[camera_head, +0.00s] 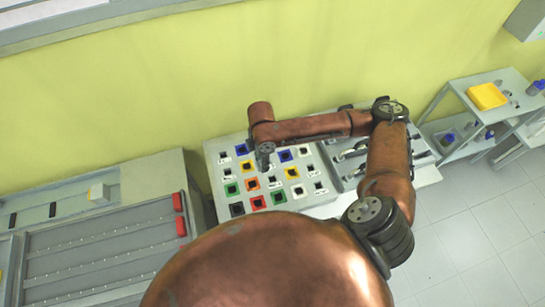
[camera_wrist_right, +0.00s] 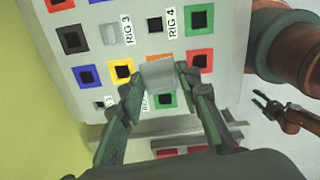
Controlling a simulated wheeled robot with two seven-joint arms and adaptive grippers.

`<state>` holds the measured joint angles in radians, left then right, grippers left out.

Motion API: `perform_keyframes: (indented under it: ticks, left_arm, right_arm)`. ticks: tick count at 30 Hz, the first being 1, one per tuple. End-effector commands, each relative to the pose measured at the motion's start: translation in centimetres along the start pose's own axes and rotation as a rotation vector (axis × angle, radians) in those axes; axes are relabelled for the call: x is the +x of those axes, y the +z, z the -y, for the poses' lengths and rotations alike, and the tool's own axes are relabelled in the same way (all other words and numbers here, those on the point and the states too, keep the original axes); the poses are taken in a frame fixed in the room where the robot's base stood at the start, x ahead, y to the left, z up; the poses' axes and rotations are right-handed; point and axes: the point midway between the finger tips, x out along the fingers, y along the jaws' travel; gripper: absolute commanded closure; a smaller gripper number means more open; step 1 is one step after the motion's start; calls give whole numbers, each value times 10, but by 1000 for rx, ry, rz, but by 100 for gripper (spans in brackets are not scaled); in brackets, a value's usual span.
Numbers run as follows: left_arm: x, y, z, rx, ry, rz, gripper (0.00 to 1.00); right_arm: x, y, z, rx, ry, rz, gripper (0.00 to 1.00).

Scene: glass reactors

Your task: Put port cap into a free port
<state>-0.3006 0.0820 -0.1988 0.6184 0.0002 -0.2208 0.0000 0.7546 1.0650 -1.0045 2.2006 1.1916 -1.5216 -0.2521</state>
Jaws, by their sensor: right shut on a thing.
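My right gripper (camera_head: 266,160) is over the panel of ports (camera_head: 213,153) in the head view. In the right wrist view its two fingers (camera_wrist_right: 157,80) are closed on a light grey port cap (camera_wrist_right: 160,73). The cap is over the panel between a yellow port (camera_wrist_right: 122,71) and a red port (camera_wrist_right: 200,60); whether it touches the panel I cannot tell. A green port (camera_wrist_right: 166,99) shows just below it. In the right wrist view, my left gripper (camera_wrist_right: 257,99) shows at the right with its jaws apart, empty. It is not visible in the head view.
Coloured square ports with dark openings fill the panel, including a blue one (camera_wrist_right: 87,77). A grey block (camera_wrist_right: 110,35) sits beside the RIG 3 label. A grey bench (camera_head: 100,262) stands at left. A shelf with a yellow tray (camera_head: 487,96) stands at right.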

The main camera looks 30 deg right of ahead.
Motion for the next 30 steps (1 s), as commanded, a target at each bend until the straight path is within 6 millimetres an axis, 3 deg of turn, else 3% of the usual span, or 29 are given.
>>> perform_keyframes:
  ticks: [1, 5, 12, 18, 24, 30]
  left_arm:
    - [-14, -10, 1, 1, -1, -11, 60]
    - [-32, -20, 2, 3, -1, -24, 60]
    - [-65, -16, 1, 1, 1, -14, 60]
    - [-84, -8, 1, -1, 2, -2, 60]
    - [-89, -8, 0, 0, 2, -2, 60]
    - [-85, -11, 0, 1, 2, -5, 60]
  right_arm:
    - [-4, 3, 0, -97, -3, 1, 93]
    - [2, 10, -2, -389, -3, 5, 93]
    - [12, 25, -1, -924, -8, 18, 93]
    - [21, 36, 2, -1267, -16, 29, 93]
    - [26, 41, 3, -1423, -20, 35, 93]
    - [31, 42, 3, -1442, -21, 35, 93]
